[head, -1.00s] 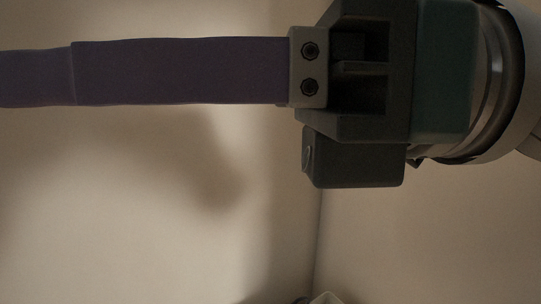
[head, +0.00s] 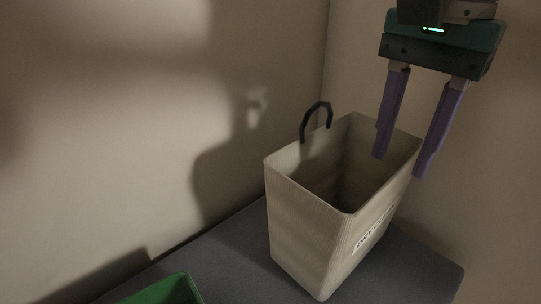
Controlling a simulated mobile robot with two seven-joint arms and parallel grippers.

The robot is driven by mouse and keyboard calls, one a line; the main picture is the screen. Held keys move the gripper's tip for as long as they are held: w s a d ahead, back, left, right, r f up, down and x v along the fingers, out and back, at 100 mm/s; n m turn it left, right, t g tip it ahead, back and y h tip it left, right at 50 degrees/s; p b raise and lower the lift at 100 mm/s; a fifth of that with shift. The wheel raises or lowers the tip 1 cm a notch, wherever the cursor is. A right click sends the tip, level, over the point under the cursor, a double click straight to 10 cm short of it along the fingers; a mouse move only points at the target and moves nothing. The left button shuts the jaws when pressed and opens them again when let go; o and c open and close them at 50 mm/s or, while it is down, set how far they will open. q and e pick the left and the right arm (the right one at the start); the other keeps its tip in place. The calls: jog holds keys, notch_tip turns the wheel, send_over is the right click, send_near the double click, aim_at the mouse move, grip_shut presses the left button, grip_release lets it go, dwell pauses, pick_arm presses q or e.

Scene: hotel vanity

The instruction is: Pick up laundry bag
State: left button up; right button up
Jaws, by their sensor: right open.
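The laundry bag (head: 300,225) is a beige, box-shaped, open-topped bag standing upright at the right of centre in the head view. A black loop handle (head: 317,112) rises from its far left rim. No second handle can be made out. My right gripper (head: 400,166) is open and points down at the bag's right rim. One purple finger overlaps the bag's opening, and the other overlaps the outer right edge. I cannot tell whether they touch it. My left gripper is not in view.
The bag stands on a dark grey flat surface (head: 225,262), whose edge shows at the lower right. A green container (head: 165,292) is partly visible at the bottom left. Beige walls meet in a corner behind the bag.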

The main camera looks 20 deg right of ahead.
aim_at(389, 199)
notch_tip(389, 199, down, 3)
jog(key=shift+s+b, duration=0.1)
jog(key=shift+b, duration=0.35)
notch_tip(389, 199, down, 4)
jog(key=b, duration=0.2)
jog(key=shift+f+b, duration=0.25)
jog(key=shift+b, duration=0.05)
jog(key=shift+f, duration=0.4)
jog(key=shift+r, duration=0.1)
jog(key=shift+c, duration=0.3)
grip_shut()
jog(key=shift+d, duration=0.1)
